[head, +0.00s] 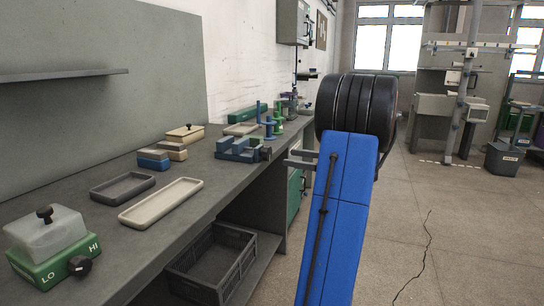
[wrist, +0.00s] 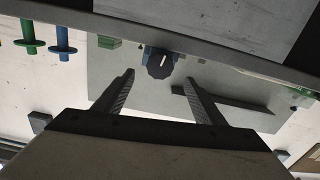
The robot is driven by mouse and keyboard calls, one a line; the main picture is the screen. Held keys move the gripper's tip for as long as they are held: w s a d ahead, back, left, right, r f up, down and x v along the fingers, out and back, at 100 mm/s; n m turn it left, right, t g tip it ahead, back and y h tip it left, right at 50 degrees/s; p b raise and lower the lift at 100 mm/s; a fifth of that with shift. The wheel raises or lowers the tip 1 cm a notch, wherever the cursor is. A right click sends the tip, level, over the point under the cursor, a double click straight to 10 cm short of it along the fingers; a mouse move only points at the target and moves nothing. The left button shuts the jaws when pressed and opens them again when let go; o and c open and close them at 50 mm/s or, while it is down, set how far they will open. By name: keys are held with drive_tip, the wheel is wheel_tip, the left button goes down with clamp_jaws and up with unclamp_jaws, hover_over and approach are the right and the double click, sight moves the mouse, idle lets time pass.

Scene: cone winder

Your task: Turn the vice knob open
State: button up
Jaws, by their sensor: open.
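The blue-grey vice (head: 238,149) sits on the bench top near its front edge in the head view. Its dark knob (head: 266,153) faces the aisle side. In the wrist view the black round knob (wrist: 160,65) with a pale pointer line shows ahead, centred between the fingertips, with a bit of blue vice body behind it. My gripper (wrist: 159,78) is open and empty, its two dark fingers spread wider than the knob. In the head view my gripper (head: 298,158) is right of the knob, with a gap between; most of it is hidden behind my blue arm.
Blue and green spools (head: 265,122) stand behind the vice. Trays (head: 160,203), small blocks (head: 154,160) and a green box with a LO/HI dial (head: 48,245) are nearer on the bench. A dark crate (head: 210,262) sits below.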

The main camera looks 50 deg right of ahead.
sight(270, 154)
drive_tip(key=x, duration=0.9)
drive_tip(key=shift+c, duration=0.6)
drive_tip(key=c, duration=0.9)
